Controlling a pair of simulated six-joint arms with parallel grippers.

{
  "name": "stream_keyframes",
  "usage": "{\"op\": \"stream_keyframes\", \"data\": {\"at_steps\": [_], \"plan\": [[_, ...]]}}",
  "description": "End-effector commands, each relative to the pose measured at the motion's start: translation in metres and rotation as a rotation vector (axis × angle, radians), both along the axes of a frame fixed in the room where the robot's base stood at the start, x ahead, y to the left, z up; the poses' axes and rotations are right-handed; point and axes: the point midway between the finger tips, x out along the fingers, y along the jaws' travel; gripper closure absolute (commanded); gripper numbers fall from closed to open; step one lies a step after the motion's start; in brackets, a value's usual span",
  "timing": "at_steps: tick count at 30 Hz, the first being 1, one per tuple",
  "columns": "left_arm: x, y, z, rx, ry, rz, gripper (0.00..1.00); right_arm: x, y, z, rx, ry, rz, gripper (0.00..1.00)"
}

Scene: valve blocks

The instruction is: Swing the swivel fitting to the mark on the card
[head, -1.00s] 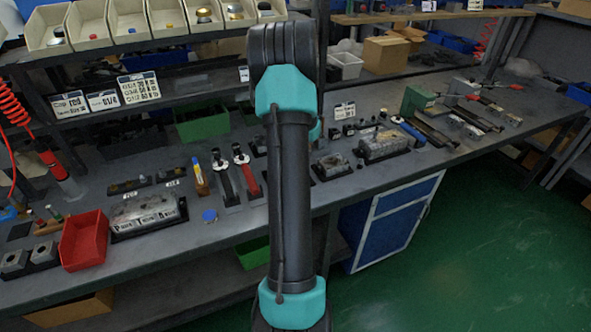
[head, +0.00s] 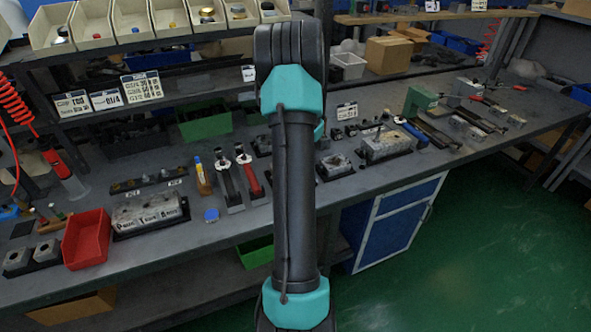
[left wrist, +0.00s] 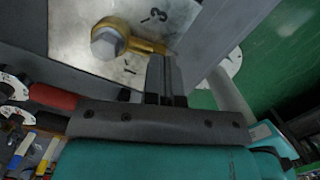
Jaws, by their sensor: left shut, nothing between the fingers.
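In the left wrist view a brass swivel fitting (left wrist: 135,43) with a pale hex cap sits over a light, stained plate or card (left wrist: 75,35). Its brass arm points right, ending just above my fingertips in the picture. In the head view my arm hides the gripper, and I cannot make out the fitting. My right gripper is not in view.
A red-handled tool (left wrist: 52,97) lies left of my gripper in the wrist view. In the head view the bench holds a red bin (head: 86,240), valve blocks (head: 150,214) and red and black clamps (head: 248,174). Shelves with cream bins (head: 130,18) stand behind.

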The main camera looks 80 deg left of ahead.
Motion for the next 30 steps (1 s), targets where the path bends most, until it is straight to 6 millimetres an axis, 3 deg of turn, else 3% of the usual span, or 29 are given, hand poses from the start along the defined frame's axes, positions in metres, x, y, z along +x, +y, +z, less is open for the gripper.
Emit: {"op": "stream_keyframes", "data": {"at_steps": [17,22,30], "plan": [[-0.013,-0.005,0.008,0.0,0.0,0.003,1.0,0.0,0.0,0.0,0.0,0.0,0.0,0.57],[-0.03,-0.014,0.022,0.001,0.0,-0.004,1.0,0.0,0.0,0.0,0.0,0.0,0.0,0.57],[-0.036,-0.015,0.076,0.004,-0.001,-0.007,1.0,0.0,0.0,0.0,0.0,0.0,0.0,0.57]]}}
